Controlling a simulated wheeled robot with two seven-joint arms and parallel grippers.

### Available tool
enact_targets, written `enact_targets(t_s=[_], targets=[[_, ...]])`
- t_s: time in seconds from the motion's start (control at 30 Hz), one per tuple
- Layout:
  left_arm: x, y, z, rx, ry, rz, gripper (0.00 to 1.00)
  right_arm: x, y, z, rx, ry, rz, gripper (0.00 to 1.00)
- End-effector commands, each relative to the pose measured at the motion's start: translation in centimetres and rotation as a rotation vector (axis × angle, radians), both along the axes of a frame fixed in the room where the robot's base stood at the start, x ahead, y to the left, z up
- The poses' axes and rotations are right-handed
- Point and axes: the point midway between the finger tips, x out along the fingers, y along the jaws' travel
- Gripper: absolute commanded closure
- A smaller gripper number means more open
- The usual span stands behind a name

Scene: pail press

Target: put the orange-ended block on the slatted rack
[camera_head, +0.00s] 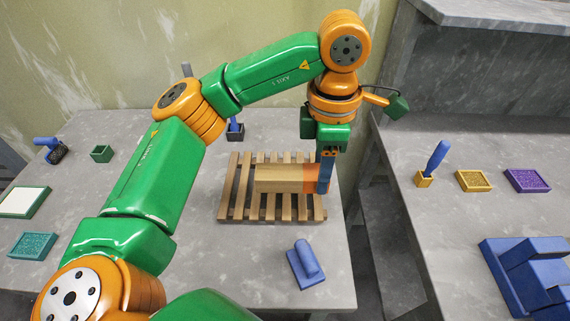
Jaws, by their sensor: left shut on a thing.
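The orange-ended block (280,179) is a pale wooden bar with an orange right end. It lies lengthwise left to right over the slatted rack (271,206), a wooden frame on the grey table. My left gripper (325,180) comes down from above with blue fingers and is shut on the block's orange end. The fingers hide part of that end. The block looks level and at or very near the slats; I cannot tell whether it touches them. My right gripper is not in view.
A blue handled tool (305,264) lies in front of the rack. Small green trays (32,245) and a blue brush (50,149) sit at left. Across a gap, the right table holds a yellow tray (474,181), a purple tray (527,181) and blue blocks (535,270).

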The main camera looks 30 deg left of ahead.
Motion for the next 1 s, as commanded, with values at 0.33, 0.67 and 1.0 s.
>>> enact_targets(t_s=[0.33,0.67,1.0], targets=[[2.2,5.5,-5.9,0.0,0.004,0.004,1.0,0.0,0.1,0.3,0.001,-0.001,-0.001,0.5],[2.5,5.9,-9.6,0.001,-0.001,0.0,1.0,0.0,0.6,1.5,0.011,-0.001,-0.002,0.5],[2.5,5.8,-9.8,0.0,0.0,0.0,0.21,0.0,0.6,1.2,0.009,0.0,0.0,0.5]])
